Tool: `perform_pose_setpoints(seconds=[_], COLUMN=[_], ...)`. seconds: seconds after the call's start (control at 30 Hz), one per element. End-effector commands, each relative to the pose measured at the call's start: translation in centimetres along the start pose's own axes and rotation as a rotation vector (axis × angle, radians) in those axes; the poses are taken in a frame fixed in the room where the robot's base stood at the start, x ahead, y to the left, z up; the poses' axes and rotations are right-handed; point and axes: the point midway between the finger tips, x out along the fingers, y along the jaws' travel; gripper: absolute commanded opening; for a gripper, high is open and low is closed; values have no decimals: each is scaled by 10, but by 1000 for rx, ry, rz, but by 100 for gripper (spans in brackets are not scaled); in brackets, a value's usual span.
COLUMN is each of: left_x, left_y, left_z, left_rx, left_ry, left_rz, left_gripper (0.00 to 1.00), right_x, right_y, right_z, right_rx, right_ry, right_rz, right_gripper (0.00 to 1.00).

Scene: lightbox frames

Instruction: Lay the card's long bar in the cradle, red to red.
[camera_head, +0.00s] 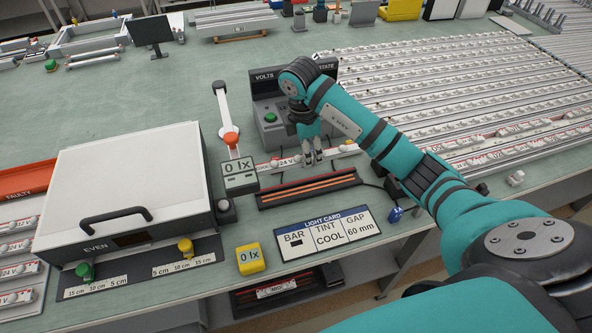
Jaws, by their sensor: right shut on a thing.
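My right gripper (312,157) is shut on a light bar (275,163) with a white label reading 24 V. The bar lies roughly level, just behind or above the dark cradle (308,190) with orange-red strips; I cannot tell whether they touch. The fingers hide part of the bar, and I cannot make out a red end on it. The light card (325,233) lies in front of the cradle and reads BAR with a short black mark, TINT COOL, GAP 60 mm. My left gripper is not in view.
A post with a 0 lx display (240,178) stands left of the cradle. The VOLTS box (268,95) is behind. A large EVEN box (128,185) fills the left. Racked bars (450,90) fill the right.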

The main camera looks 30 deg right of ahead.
Motion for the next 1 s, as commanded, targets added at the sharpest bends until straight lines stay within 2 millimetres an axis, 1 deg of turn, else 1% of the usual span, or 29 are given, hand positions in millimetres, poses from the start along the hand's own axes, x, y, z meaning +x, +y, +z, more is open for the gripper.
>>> perform_pose_setpoints(seconds=[0.07, 0.17, 0.2, 0.3, 0.33, 0.4, 0.47, 0.57, 0.63, 0.7, 0.8, 0.87, 1.0], left_x=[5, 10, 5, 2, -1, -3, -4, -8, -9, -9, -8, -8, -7], left_y=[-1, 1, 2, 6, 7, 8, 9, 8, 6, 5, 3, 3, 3], left_z=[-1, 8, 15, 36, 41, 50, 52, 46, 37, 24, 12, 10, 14], left_rx=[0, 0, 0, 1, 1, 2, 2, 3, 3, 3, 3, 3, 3], left_ry=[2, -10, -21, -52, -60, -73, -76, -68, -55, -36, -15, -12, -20], left_rz=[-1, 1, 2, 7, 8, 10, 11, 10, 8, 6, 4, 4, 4], left_gripper=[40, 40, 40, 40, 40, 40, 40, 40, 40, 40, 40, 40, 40], right_x=[13, 32, 37, 52, 54, 59, 65, 80, 89, 96, 98, 98, 99], right_y=[-2, -2, -2, -2, -2, -1, -1, -2, -2, -2, -1, -1, -1], right_z=[-3, -5, -5, -7, -7, -7, -8, -10, -11, -12, -12, -12, -12], right_rx=[-2, -2, -1, -3, -2, -1, -1, -2, -2, -2, -2, -2, -2], right_ry=[2, 3, 1, 0, 0, -1, -1, -1, 0, 0, -1, -1, -1], right_rz=[-6, -8, -8, -6, -5, -3, -4, -5, -5, -3, -1, 0, -1], right_gripper=[0, 0, 0, 0, 0, 0, 0, 0, 0, 0, 0, 0, 0])
